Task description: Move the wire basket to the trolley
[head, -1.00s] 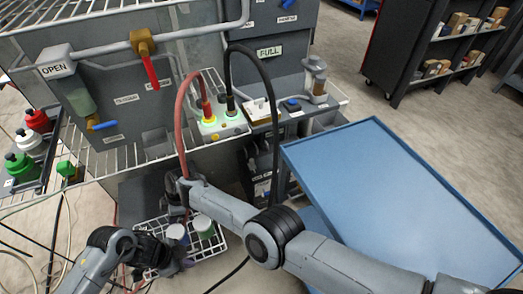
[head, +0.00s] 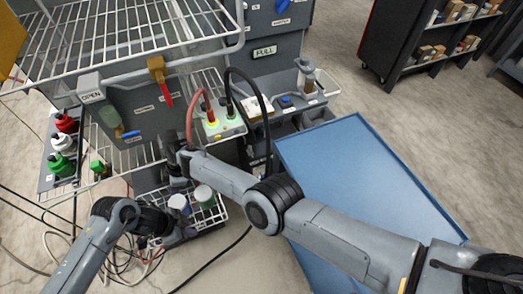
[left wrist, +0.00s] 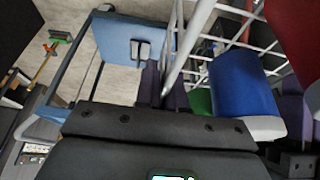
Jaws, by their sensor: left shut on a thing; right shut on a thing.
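The wire basket (head: 217,219), of white wire, hangs below the booth shelf in the head view. There, blue (left wrist: 242,84) and red (left wrist: 296,32) containers show in the basket. My right gripper (head: 176,182) is shut on the far left side, its fingertips mostly hidden. The blue trolley (head: 365,190) stands right of the basket, apart from it.
My right arm crosses between basket and trolley. A red hose (head: 190,112) and a black hose (head: 262,100) loop up behind it. A wire shelf (head: 140,40) stands above. Cables lie on the floor (head: 225,262). A dark shelf unit (head: 400,55) stands at the back right.

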